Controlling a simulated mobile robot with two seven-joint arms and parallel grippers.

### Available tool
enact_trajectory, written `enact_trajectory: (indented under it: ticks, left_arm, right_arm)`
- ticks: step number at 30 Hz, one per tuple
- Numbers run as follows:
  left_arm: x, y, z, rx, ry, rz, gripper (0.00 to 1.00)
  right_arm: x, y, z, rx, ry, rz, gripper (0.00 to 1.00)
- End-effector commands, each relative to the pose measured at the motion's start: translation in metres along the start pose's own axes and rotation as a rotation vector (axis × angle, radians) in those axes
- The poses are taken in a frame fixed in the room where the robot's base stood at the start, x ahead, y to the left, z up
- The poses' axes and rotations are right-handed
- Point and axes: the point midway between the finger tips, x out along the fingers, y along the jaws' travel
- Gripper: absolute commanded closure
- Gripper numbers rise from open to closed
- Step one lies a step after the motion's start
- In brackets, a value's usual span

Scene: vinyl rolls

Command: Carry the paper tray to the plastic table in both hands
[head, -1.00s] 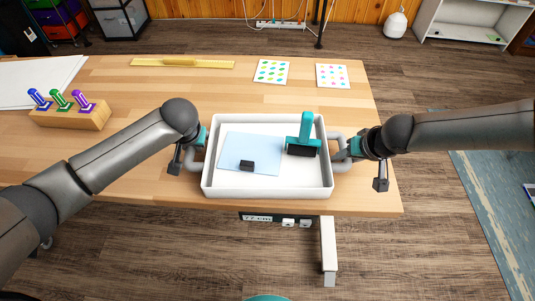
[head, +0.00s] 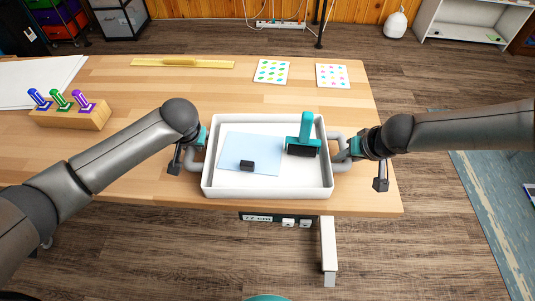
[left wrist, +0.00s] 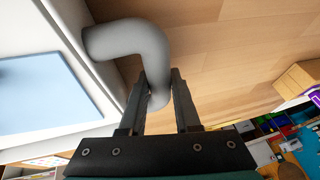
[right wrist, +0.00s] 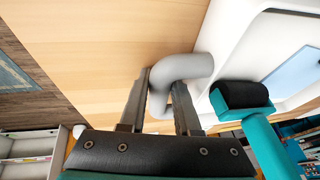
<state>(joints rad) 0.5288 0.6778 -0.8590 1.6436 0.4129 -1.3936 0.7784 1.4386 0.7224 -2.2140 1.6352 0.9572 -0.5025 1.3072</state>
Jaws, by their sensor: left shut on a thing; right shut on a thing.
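The white paper tray (head: 268,193) is at the front edge of the wooden table, with a grey handle at each end. A light blue sheet (head: 262,150), a small black block (head: 247,165) and a teal-handled roller (head: 306,130) with a black head lie in it. My left gripper (head: 190,156) is shut on the left handle, which shows in the left wrist view (left wrist: 140,42). My right gripper (head: 348,152) is shut on the right handle, which shows in the right wrist view (right wrist: 185,68). I cannot tell whether the tray touches the tabletop.
The wooden table (head: 160,90) holds a wooden block with coloured tools (head: 70,112), a yellow ruler-like bar (head: 182,63), two patterned cards (head: 271,71) and white paper (head: 45,80). A white shelf (head: 470,22) stands at the back right.

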Motion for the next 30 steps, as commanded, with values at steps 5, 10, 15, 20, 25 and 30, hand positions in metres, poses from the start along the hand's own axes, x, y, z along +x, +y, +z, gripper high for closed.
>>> enact_trajectory:
  ticks: [5,10,15,20,25,30]
  left_arm:
    - [0.0,0.0,0.0,0.0,0.0,-0.001,1.0]
    - [0.0,0.0,0.0,0.0,0.0,-0.001,1.0]
    - [0.0,0.0,0.0,0.0,0.0,-0.001,1.0]
    - [-0.002,-0.001,-0.004,-0.002,0.008,0.0,1.0]
    - [-0.006,-0.002,-0.005,-0.002,0.007,-0.001,1.0]
    - [-0.013,-0.003,-0.008,-0.002,0.007,-0.001,1.0]
  right_arm:
    - [0.0,0.001,-0.001,0.001,0.001,0.002,1.0]
    - [0.0,0.001,-0.001,0.001,0.002,0.002,1.0]
    - [0.0,0.001,-0.001,0.001,0.002,0.002,1.0]
    - [-0.002,-0.001,-0.004,0.0,0.008,-0.001,1.0]
    - [-0.006,-0.001,-0.006,0.001,0.008,-0.001,1.0]
    - [-0.013,-0.003,-0.009,0.001,0.008,-0.001,1.0]
